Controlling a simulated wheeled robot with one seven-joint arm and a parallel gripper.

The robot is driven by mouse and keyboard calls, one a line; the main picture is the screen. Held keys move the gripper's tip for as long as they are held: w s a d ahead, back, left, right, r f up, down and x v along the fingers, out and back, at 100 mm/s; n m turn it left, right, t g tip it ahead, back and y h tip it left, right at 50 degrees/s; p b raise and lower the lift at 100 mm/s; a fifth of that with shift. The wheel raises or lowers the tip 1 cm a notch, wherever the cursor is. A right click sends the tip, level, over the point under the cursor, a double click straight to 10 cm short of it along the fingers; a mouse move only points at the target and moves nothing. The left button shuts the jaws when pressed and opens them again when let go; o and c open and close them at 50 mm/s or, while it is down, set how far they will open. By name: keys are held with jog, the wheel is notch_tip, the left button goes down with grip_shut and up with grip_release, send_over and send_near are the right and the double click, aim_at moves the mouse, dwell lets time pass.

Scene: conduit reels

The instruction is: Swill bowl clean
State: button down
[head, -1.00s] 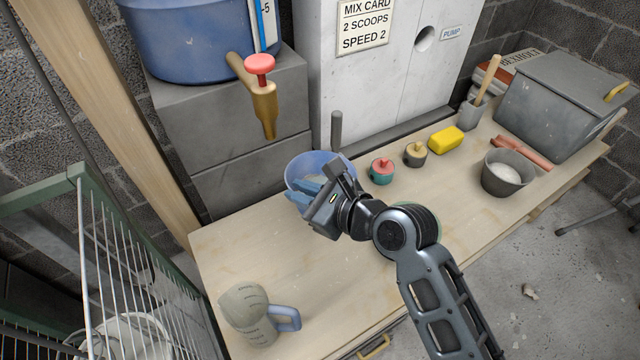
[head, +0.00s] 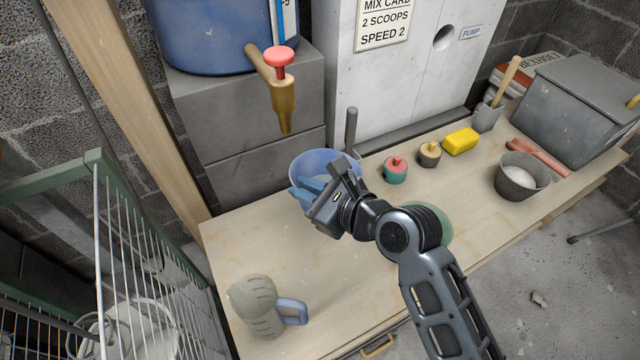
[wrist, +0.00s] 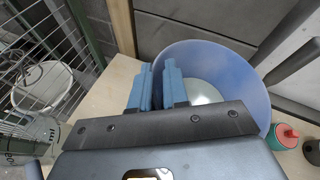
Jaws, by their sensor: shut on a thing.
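The blue bowl (head: 318,160) is at the back of the wooden bench, below and right of the brass tap (head: 282,100). In the wrist view the bowl (wrist: 238,75) shows a pale patch (wrist: 203,92) at its bottom, perhaps liquid. My gripper (head: 309,189) is at the bowl's near left side. Its blue fingers (wrist: 157,80) are shut on the bowl's wall, one on each side of the rim. My arm hides the bowl's near right part. I cannot tell whether the bowl rests on the bench or is slightly raised.
A measuring jug (head: 262,308) stands at the front left. A wire rack (head: 150,270) is on the left. A dark upright bar (head: 351,128) is behind the bowl.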

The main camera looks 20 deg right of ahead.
jog(key=d, duration=0.5)
jog(key=shift+w+d, duration=0.1)
jog(key=shift+d, duration=0.25)
jog(key=a, duration=0.6)
jog(key=d, duration=0.6)
jog(key=shift+a, duration=0.35)
jog(key=shift+d, duration=0.1)
